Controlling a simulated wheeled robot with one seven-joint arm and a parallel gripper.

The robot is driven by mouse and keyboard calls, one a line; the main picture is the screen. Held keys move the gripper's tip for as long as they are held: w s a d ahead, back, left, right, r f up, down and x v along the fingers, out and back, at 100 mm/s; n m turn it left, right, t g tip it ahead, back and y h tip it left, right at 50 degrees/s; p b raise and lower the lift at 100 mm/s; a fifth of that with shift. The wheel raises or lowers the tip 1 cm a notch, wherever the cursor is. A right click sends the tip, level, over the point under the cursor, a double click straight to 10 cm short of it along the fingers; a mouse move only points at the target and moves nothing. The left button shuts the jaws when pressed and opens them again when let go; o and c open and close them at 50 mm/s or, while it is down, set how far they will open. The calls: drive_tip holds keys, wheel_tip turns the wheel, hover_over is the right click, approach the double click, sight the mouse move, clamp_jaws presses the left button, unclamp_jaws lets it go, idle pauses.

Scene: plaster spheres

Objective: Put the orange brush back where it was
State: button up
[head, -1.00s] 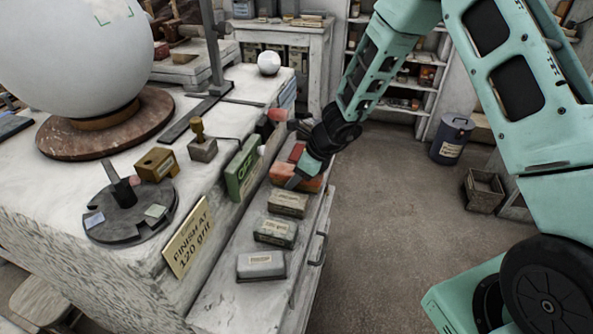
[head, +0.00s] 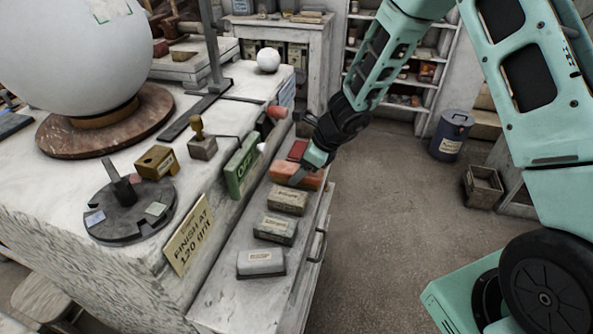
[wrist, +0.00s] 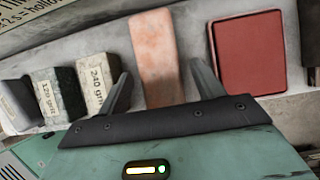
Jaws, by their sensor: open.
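A long orange block with a worn, pale surface, which I take to be the orange brush (head: 309,183), lies on the low ledge along the bench front. Its bristles, if any, are not visible. In the wrist view the orange brush (wrist: 158,50) lies between the two fingers of my gripper (wrist: 161,72), with a gap on each side. My gripper (head: 303,171) is open above the ledge in the head view and partly covers the brush. A red block (wrist: 250,52) lies to the right of the brush in the wrist view.
Grey labelled sanding blocks (head: 288,200) stand in a row nearer on the ledge. A green switch box (head: 241,167) and a sign plate (head: 188,236) are on the bench front beside it. A large white sphere (head: 70,50) stands on the bench.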

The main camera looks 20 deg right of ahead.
drive_tip(key=p+v, duration=0.1)
drive_tip(key=v, duration=0.8)
drive_tip(key=s+a+r+n+g, duration=0.3)
drive_tip(key=s+a+r+n, duration=0.4)
drive_tip(key=s+a+n, duration=0.5)
drive_tip(key=s+r+n+h, duration=0.2)
drive_tip(key=s+n, duration=0.7)
drive_tip(key=n, duration=0.1)
drive_tip(key=s+d+r+n+h, duration=0.1)
drive_tip(key=s+r+n+h, duration=0.1)
drive_tip(key=s+n, duration=0.7)
drive_tip(key=shift+r+n+g, duration=0.2)
drive_tip(key=shift+n+g, duration=0.1)
drive_tip(key=shift+n, duration=0.7)
drive_tip(key=shift+f, duration=0.1)
wheel_tip(320, 180, down, 3)
drive_tip(key=b, duration=0.2)
drive_tip(key=shift+b, duration=0.3)
